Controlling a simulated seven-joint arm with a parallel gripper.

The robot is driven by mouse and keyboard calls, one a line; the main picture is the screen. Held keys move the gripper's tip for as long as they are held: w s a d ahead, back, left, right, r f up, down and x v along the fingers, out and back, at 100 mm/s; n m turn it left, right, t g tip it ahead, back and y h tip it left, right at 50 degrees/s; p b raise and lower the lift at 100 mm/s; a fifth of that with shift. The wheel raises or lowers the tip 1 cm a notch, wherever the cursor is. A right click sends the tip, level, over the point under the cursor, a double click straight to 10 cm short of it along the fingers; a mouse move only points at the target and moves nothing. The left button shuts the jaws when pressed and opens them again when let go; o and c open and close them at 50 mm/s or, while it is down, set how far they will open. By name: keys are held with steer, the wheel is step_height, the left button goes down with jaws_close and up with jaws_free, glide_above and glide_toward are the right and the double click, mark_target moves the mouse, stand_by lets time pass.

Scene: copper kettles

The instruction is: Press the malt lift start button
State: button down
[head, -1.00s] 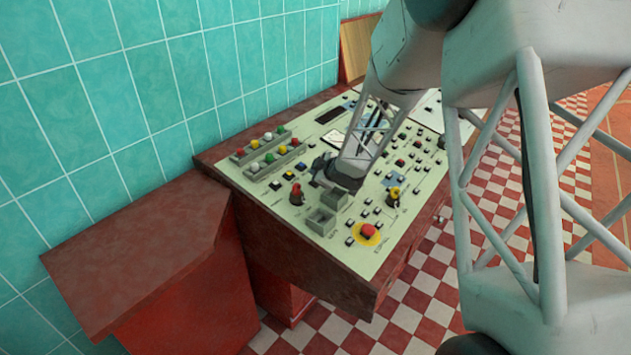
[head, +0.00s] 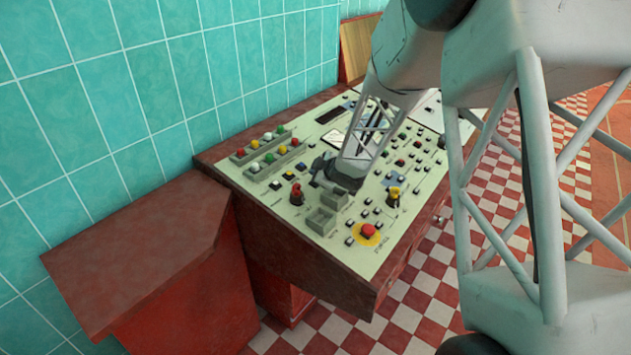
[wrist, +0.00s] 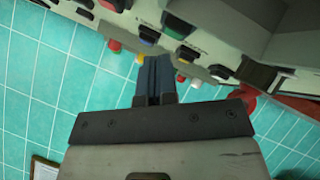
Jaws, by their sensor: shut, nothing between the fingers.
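The control panel (head: 262,196) is a pale sloping desk top with many buttons, knobs and switches. Its labels are too small to read, so I cannot tell which button is the malt lift start button. A short row of dark square buttons (head: 288,179) lies left of my gripper (head: 316,176). In the wrist view my gripper (wrist: 155,78) is shut and empty, its fingers pointing at the panel. I cannot tell whether the tips touch anything.
A red knob (head: 296,194) and grey open boxes (head: 320,221) stand close to my gripper. A red mushroom button on a yellow disc (head: 368,231) is at the front edge. Coloured lamps in grey trays (head: 267,146) stand near the tiled wall (head: 110,100).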

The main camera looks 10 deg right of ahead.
steer(key=shift+w+a+f, duration=0.1)
steer(key=shift+f, duration=0.7)
stand_by(1.0)
steer(key=shift+r, duration=0.1)
stand_by(0.4)
steer(key=shift+r, duration=0.7)
steer(key=shift+r, duration=0.15)
steer(key=shift+s+d+r, duration=0.15)
steer(key=shift+r, duration=0.6)
steer(key=shift+s+d+r, duration=0.15)
steer(key=shift+r, duration=0.65)
steer(key=shift+s+d+r, duration=0.15)
steer(key=shift+r, duration=0.6)
